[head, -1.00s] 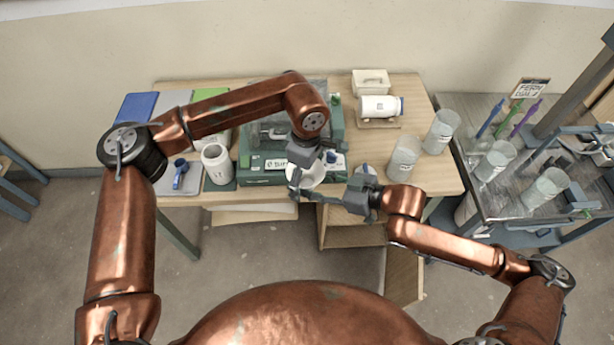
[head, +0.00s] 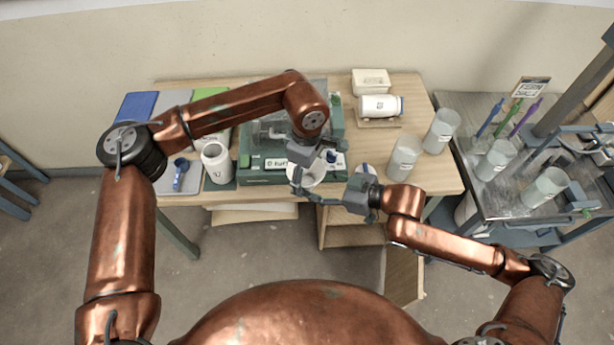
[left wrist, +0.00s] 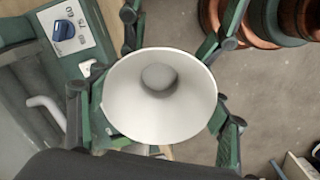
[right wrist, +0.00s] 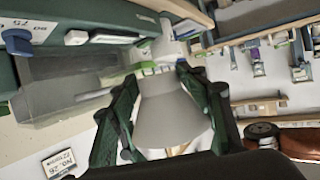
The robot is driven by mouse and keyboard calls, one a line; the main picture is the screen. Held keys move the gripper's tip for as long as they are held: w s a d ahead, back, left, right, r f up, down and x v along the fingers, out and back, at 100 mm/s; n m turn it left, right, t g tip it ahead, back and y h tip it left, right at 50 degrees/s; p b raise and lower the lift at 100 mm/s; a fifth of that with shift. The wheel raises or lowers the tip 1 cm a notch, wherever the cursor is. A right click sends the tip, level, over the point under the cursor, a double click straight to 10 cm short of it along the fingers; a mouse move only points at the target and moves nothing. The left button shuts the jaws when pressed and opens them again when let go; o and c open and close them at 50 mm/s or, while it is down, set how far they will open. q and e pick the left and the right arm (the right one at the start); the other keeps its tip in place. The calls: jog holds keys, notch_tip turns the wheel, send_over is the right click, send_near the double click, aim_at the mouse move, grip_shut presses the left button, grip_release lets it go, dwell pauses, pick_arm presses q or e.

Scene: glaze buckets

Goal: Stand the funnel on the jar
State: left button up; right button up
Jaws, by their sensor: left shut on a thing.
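The white funnel (head: 316,172) is held in the air in front of the green scale, its wide mouth facing the left wrist camera (left wrist: 150,115). My left gripper (head: 300,172) is shut on it, with a finger on either side. My right gripper (head: 318,192) comes from the right, its fingers apart on both sides of the funnel's cone, which also shows in the right wrist view (right wrist: 170,115). Whether those fingers touch it is unclear. A white open-topped jar (head: 216,165) with a small label stands upright on a dark mat, left of the scale.
The green scale (head: 262,178) fills the table's middle. A blue scoop (head: 180,172) lies left of the jar. A white container (head: 380,105) lies on its side at the back right. Translucent buckets (head: 403,160) stand on the right. My left arm passes above the table behind the jar.

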pick_arm(q)
jog(key=shift+o, duration=0.2)
jog(key=shift+f, duration=0.1)
pick_arm(e)
jog(key=shift+o, duration=0.2)
jog(key=shift+a+r, duration=0.1)
jog(key=shift+r, duration=0.2)
